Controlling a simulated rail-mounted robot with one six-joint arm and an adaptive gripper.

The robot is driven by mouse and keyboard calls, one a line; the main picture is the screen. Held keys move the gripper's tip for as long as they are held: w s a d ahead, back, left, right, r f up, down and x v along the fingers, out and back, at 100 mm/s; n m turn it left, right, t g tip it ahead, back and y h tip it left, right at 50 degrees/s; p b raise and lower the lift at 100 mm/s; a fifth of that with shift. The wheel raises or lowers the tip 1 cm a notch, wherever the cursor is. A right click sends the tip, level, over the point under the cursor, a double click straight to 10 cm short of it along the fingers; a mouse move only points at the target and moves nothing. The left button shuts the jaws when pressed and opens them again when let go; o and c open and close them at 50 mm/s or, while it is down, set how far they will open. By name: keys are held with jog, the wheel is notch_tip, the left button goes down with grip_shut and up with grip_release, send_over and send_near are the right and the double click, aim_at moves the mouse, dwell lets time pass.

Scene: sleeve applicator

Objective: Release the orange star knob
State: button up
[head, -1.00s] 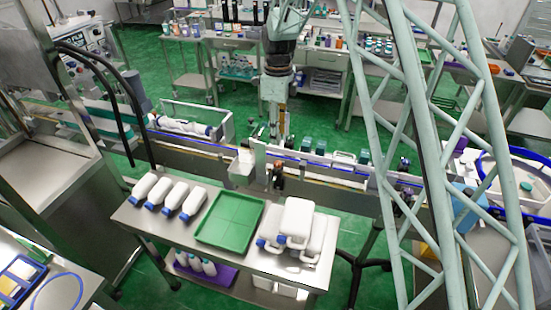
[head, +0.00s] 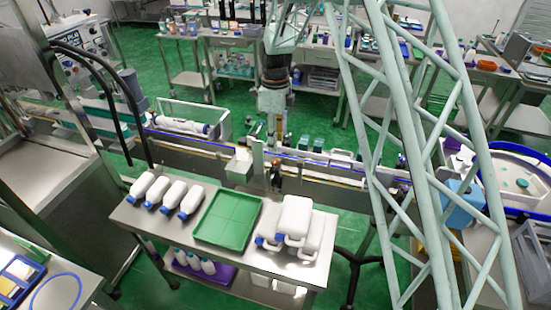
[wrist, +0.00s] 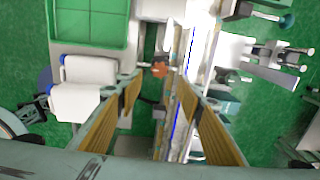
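The orange star knob (wrist: 160,69) shows small in the wrist view, beside the conveyor rail and below the green tray. My gripper (wrist: 160,78) is open, with ribbed yellow-brown pads on both fingers. The knob appears in the gap between the fingertips, with space on either side; its depth beyond them is hard to judge. In the head view my gripper (head: 271,130) hangs over the conveyor, near the dark bracket where the knob (head: 277,163) shows only as a small orange-brown patch.
A steel cart in front carries a green tray (head: 228,218), white bottles (head: 179,200) and larger white jugs (head: 294,222). The conveyor (head: 190,152) runs across behind it. A pale green lattice structure (head: 420,150) crosses the right side of the head view.

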aim_at(275, 161)
jog(key=shift+f, duration=4.5)
jog(key=shift+c, duration=0.5)
jog(key=c, duration=0.7)
